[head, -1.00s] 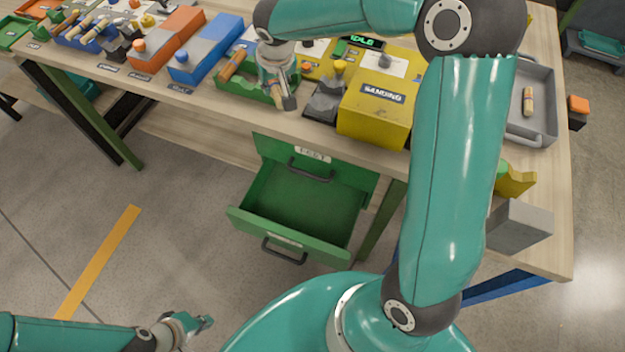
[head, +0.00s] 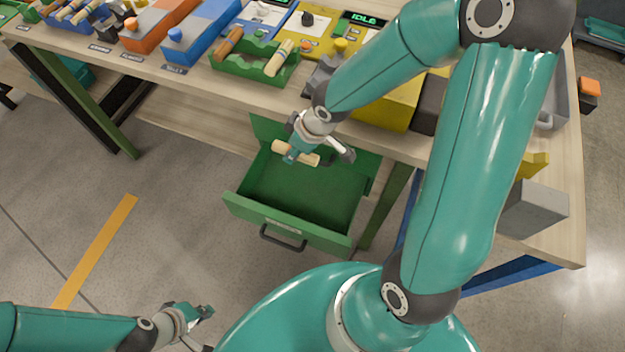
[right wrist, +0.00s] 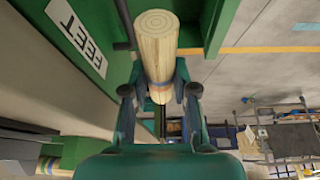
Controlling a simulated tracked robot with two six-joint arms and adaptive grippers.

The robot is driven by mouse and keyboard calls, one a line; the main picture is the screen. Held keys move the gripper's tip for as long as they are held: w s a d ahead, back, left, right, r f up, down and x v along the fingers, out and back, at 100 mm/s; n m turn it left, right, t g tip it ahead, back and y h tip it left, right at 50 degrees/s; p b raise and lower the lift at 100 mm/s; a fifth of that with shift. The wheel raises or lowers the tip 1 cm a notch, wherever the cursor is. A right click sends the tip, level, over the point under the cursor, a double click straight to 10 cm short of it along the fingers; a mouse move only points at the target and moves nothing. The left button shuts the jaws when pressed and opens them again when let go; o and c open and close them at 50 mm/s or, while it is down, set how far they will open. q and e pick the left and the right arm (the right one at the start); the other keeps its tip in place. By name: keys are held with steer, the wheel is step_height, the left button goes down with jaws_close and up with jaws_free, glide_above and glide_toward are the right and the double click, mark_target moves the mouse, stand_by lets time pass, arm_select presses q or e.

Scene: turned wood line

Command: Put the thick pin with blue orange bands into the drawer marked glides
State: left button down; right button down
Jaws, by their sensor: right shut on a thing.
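My right gripper (head: 297,152) is shut on a thick pale wooden pin (head: 309,158) and holds it over the open green drawer (head: 345,231). In the right wrist view the pin (right wrist: 158,45) shows its ringed end, with blue and orange bands partly visible at the fingers. The drawer looks empty where I can see in; its front label is too small to read. Above it is another drawer front, marked FEET (right wrist: 78,38), mostly hidden by my right arm in the head view. My left gripper (head: 205,314) is low at the left, holding nothing I can see; its jaws are unclear.
On the bench, a green rack (head: 240,73) holds other pins. Blue (head: 205,45) and orange (head: 150,30) units stand left of it, a yellow machine (head: 378,105) right. The floor left of the drawer is clear.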

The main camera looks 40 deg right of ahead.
steer(key=shift+s+d+f, duration=0.1)
steer(key=shift+s+f, duration=0.15)
steer(key=shift+s, duration=0.1)
steer(key=shift+s+f, duration=0.15)
steer(key=shift+f, duration=0.05)
steer(key=b, duration=1.3)
glide_above(296, 198)
steer(key=s, duration=0.2)
step_height(296, 198, down, 15)
steer(key=shift+n, duration=0.3)
steer(key=f+b, duration=0.3)
steer(key=d+f+b, duration=0.1)
steer(key=b, duration=0.1)
steer(key=shift+w+f, duration=0.25)
steer(key=shift+f, duration=0.15)
steer(key=shift+f+b, duration=0.5)
steer(key=shift+b, duration=0.05)
steer(key=shift+f, duration=0.1)
steer(key=c, duration=0.9)
jaws_free()
